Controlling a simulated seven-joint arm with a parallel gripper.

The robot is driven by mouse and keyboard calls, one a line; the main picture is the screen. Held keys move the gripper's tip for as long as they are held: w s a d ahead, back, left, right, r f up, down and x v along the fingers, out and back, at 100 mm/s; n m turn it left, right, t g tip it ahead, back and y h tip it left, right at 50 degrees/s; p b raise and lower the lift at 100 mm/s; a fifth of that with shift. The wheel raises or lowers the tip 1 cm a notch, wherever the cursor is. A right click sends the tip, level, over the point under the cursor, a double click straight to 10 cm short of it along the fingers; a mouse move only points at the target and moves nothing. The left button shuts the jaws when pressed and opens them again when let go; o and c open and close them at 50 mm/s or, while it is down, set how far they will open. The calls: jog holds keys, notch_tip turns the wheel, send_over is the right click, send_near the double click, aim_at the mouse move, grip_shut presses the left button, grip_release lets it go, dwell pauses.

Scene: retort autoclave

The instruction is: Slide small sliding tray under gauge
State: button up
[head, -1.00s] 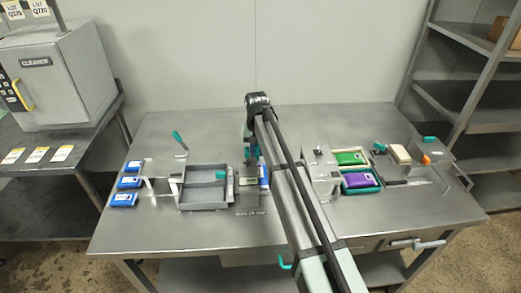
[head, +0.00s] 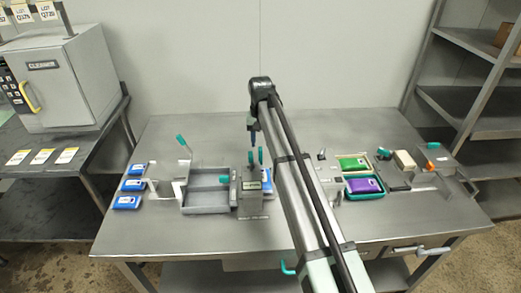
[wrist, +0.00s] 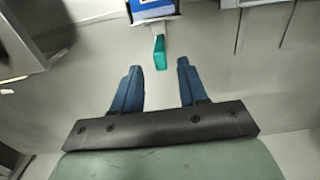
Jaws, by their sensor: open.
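My gripper (wrist: 153,80) is open and empty in the wrist view. A teal handle (wrist: 159,52) stands just beyond its fingertips, roughly between them. The handle joins a small pale tray (wrist: 152,21) that carries a blue pack (wrist: 150,5), cut off by the top edge. Whether the small tray is under the gauge I cannot tell.
A grey divided tray (head: 207,208) sits left of the block. Several blue packs (head: 127,202) lie farther left. Green (head: 352,163) and purple (head: 362,185) packs lie right of my arm. The table's front left (head: 150,235) is clear.

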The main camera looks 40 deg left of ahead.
aim_at(260, 148)
notch_tip(260, 148, up, 7)
dwell(0.3)
notch_tip(260, 148, down, 13)
jog(key=shift+f, duration=0.15)
dwell(1.0)
jog(key=shift+c, duration=0.2)
grip_shut()
dwell(0.4)
